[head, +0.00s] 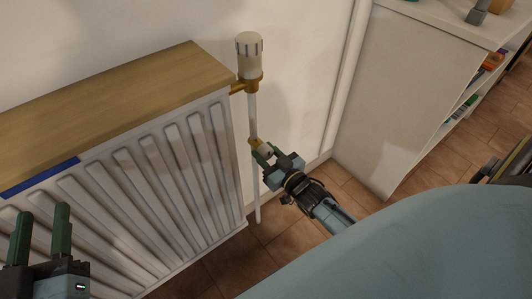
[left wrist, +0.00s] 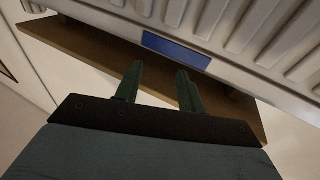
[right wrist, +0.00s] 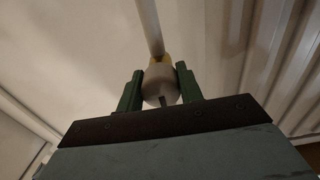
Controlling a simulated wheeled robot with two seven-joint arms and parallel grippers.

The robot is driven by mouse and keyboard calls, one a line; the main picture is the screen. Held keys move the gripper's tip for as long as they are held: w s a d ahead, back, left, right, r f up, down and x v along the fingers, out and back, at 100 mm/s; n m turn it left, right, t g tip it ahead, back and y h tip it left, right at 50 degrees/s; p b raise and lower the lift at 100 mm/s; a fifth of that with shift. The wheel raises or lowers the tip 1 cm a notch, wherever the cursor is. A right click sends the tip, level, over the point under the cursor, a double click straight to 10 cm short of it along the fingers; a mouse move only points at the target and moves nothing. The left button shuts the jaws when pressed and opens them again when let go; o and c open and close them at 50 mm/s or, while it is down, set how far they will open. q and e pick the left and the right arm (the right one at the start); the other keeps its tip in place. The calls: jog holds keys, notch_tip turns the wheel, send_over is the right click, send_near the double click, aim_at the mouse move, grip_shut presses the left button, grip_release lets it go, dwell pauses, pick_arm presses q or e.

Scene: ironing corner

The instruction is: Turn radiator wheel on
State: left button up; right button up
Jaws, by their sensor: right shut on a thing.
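The radiator wheel, a small cream knob (right wrist: 160,84) on a brass fitting, sits between the fingers of my right gripper (right wrist: 160,90) in the right wrist view. In the head view the brass fitting (head: 254,142) joins the white pipe beside the radiator, and my right gripper (head: 266,156) is shut on the knob, mostly hiding it. A larger cream valve head (head: 249,56) stands higher on the same pipe. My left gripper (head: 40,236) is open and empty in front of the radiator's left part; it also shows in the left wrist view (left wrist: 157,88).
The white ribbed radiator (head: 165,180) has a wooden shelf (head: 110,92) on top and a blue strip (head: 40,177) at its front edge. A white shelf unit (head: 400,95) stands at the right. Tiled floor is open between them.

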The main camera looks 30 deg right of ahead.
pick_arm(q)
jog(key=shift+f, duration=0.1)
pick_arm(e)
jog(key=shift+c, duration=0.5)
jog(key=m+p, duration=0.2)
jog(key=m, duration=0.1)
jog(key=shift+r+p, duration=0.1)
jog(key=shift+p, duration=0.25)
jog(key=m+p, duration=0.1)
jog(key=m, duration=0.5)
jog(key=shift+a+p, duration=0.15)
jog(key=shift+p, duration=0.2)
jog(key=shift+m, duration=2.4)
pick_arm(q)
jog(key=s+a+f+g+y, duration=0.2)
jog(key=s+f+g, duration=0.2)
jog(key=f, duration=0.3)
jog(key=s+a+f+g+y, duration=0.2)
jog(key=s+a+f+g, duration=0.1)
jog(key=f+g, duration=0.4)
jog(key=shift+s+a+f+n+g, duration=0.3)
jog(key=shift+s+f+n, duration=0.1)
jog(key=shift+s, duration=0.1)
pick_arm(e)
jog(key=shift+m, duration=1)
pick_arm(q)
jog(key=shift+w+d, duration=0.1)
pick_arm(e)
jog(key=shift+a, duration=0.1)
jog(key=o, duration=1)
